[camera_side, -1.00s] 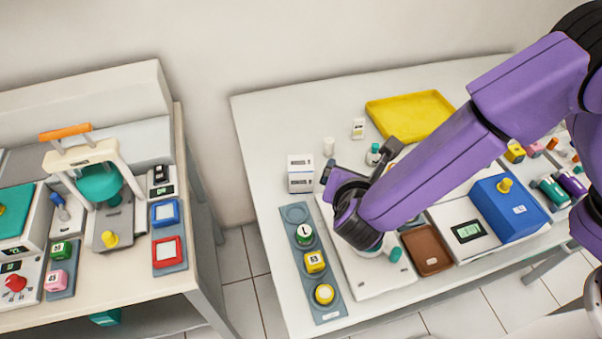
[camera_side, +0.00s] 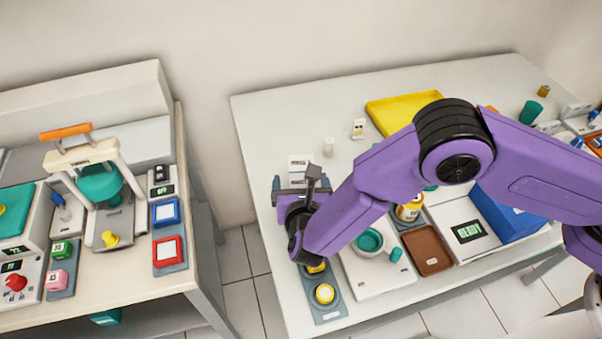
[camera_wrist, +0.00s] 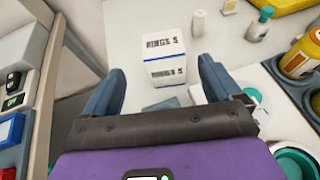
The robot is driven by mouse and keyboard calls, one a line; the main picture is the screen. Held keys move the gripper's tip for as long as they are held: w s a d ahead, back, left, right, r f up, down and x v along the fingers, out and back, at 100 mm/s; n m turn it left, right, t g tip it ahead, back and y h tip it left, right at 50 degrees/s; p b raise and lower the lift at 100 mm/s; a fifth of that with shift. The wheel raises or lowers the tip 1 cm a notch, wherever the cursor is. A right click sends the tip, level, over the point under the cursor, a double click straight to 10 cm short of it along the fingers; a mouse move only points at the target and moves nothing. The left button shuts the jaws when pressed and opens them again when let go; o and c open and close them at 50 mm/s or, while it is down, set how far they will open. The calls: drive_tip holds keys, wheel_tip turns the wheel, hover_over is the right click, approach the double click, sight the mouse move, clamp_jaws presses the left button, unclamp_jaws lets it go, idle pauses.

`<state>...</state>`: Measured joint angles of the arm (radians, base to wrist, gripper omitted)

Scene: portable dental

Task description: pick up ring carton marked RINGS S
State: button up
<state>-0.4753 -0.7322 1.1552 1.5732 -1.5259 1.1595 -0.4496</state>
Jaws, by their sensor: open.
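The ring carton (camera_wrist: 163,60) is a white box with a blue band and the words RINGS S on its top and front. It stands upright on the white table, straight ahead of my gripper in the wrist view. My gripper (camera_wrist: 155,88) is open, with one blue-grey finger to the left and one to the right of the carton's near side. No contact shows. In the side view, the carton (camera_side: 299,162) is partly hidden behind my gripper (camera_side: 288,187), so its exact distance from the fingers is hard to tell there.
A small white bottle (camera_side: 328,147) stands right of the carton. A blue-grey tray (camera_side: 331,314) with round pots lies in front, partly under my arm. A yellow tray (camera_side: 385,112) is at the back. A teal-lined cup (camera_side: 372,241) stands to the right.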

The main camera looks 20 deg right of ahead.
sight(301, 168)
drive_tip(key=x, duration=0.2)
drive_tip(key=shift+w+d+f, duration=0.1)
drive_tip(key=shift+w, duration=0.2)
drive_tip(key=shift+d+x, duration=0.1)
drive_tip(key=shift+x, duration=1.25)
drive_tip(key=shift+d+x, duration=0.15)
drive_tip(key=shift+x, duration=1.15)
drive_tip(key=c, duration=1.1)
drive_tip(key=shift+o, duration=0.2)
drive_tip(key=shift+r, duration=0.35)
